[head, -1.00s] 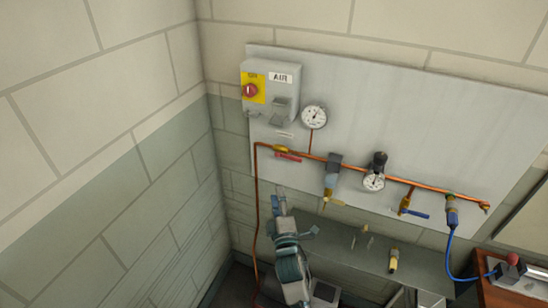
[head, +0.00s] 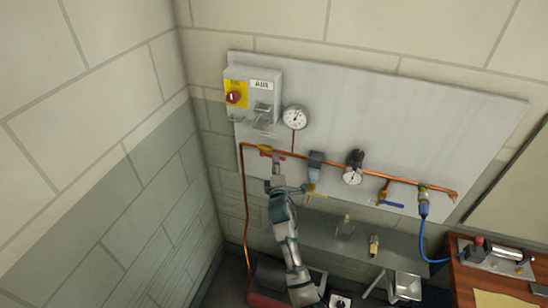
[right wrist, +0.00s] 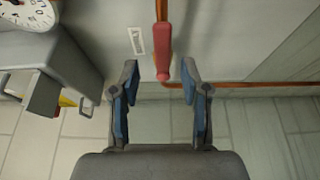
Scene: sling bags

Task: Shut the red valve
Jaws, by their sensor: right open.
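Clear space shows between the handle and each finger. I cannot tell whether the handle's end is fully between them. My left gripper is not in view.
A pressure gauge (head: 295,118) and a grey AIR box (head: 262,92) with a red knob sit above the pipe. A filter (head: 315,165), a regulator gauge (head: 352,176) and a blue-handled valve (head: 391,204) stand further right. A shelf (head: 340,238) projects below.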

